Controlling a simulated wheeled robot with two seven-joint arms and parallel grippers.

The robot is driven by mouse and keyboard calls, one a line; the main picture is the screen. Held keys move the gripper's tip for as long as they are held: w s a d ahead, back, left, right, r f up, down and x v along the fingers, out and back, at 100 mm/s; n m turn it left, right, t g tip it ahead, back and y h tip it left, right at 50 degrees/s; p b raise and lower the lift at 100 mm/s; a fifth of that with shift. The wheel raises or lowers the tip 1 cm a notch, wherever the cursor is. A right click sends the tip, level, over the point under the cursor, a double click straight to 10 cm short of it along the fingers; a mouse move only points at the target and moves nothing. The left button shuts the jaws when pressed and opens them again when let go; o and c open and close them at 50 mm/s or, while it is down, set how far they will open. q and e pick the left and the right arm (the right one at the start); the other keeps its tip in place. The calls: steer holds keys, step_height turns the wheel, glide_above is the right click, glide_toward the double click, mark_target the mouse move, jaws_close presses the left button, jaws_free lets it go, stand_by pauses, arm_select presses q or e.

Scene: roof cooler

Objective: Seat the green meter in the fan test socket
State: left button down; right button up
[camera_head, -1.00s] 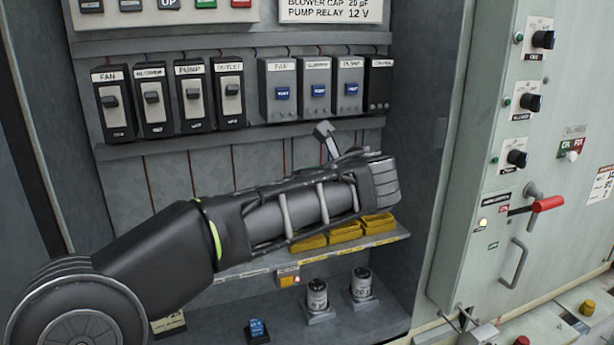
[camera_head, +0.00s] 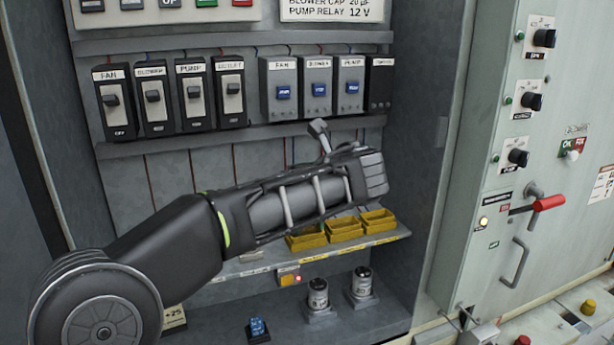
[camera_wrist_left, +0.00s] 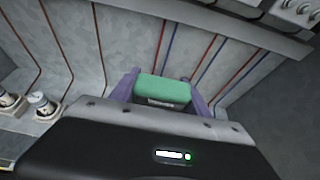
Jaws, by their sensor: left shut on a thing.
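My left gripper (camera_wrist_left: 163,88) is shut on the green meter (camera_wrist_left: 162,91), which sits between its two fingers in the left wrist view. The cabinet's back wall with red and blue wires lies beyond it. In the head view my left arm reaches across the cabinet below the upper modules, and the meter is hidden there. A grey module labelled FAN (camera_head: 281,90) with a blue button is on the upper shelf. A black FAN switch (camera_head: 114,103) stands at the left of that row. I cannot tell which part is the fan test socket. My right gripper is not in view.
Yellow bins (camera_head: 345,230) stand on the lower shelf behind my arm. Two capacitors (camera_head: 318,295) and a small blue part (camera_head: 257,328) stand on the cabinet floor. The shelf edge (camera_head: 240,136) runs above my arm. A red-handled lever (camera_head: 548,203) is on the right panel.

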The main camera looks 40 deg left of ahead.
arm_select(q)
steer(key=f, duration=0.1)
steer(key=a+f+b, duration=0.1)
steer(key=w+f+b, duration=0.1)
steer(key=shift+a+f, duration=0.3)
steer(key=shift+f, duration=0.1)
stand_by(0.4)
stand_by(0.8)
steer(key=shift+f, duration=0.15)
stand_by(0.5)
steer(key=shift+c, duration=2.2)
jaws_free()
steer(key=shift+f, duration=0.1)
